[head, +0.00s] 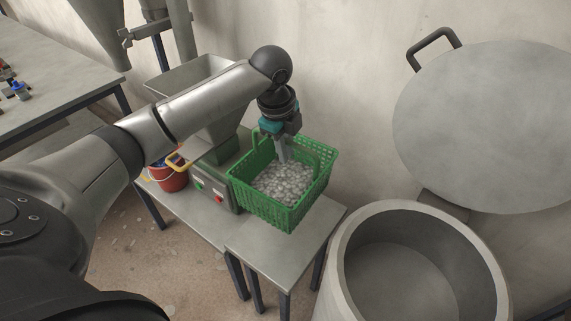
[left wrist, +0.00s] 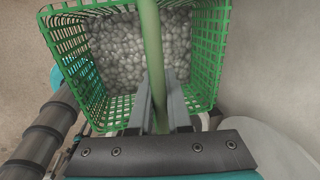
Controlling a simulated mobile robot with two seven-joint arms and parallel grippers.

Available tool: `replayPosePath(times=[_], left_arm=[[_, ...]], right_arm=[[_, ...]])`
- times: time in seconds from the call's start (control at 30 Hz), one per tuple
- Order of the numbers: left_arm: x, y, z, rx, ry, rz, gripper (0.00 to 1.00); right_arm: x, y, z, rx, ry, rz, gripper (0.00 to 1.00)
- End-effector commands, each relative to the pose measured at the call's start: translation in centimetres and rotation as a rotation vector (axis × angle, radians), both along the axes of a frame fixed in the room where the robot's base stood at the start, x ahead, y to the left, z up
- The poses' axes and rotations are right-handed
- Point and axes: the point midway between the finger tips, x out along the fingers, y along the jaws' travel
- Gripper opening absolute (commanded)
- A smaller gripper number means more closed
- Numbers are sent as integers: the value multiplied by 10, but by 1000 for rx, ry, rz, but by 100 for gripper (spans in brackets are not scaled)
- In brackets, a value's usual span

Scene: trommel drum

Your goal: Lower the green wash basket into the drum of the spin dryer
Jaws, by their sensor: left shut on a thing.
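The green wash basket (head: 275,212) is full of grey pebble-like pieces and is over the small grey table, left of the dryer. My left gripper (head: 283,155) is above it, shut on its green handle. The left wrist view shows the basket (left wrist: 206,60) with the handle (left wrist: 152,50) between the fingers of my left gripper (left wrist: 158,108). I cannot tell whether the basket touches the table. The spin dryer's drum (head: 405,275) is open and looks empty at the lower right. Its round lid (head: 485,125) stands raised behind it. My right gripper is not in view.
A hopper machine (head: 215,185) with green and red buttons is close left of the basket. A red bucket (head: 172,178) stands farther left. A larger workbench (head: 45,75) is at the upper left.

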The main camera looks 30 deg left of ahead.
Motion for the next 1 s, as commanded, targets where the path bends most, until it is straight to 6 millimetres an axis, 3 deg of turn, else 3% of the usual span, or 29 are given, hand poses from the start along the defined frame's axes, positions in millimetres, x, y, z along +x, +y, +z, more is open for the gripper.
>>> replayPosePath(times=[0.17,0.63,1.0], left_arm=[[1,0,16,-1,-4,0,0],[1,0,20,-1,-3,0,0],[1,0,45,0,-3,0,0]], right_arm=[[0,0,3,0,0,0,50],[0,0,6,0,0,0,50],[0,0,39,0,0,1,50]])
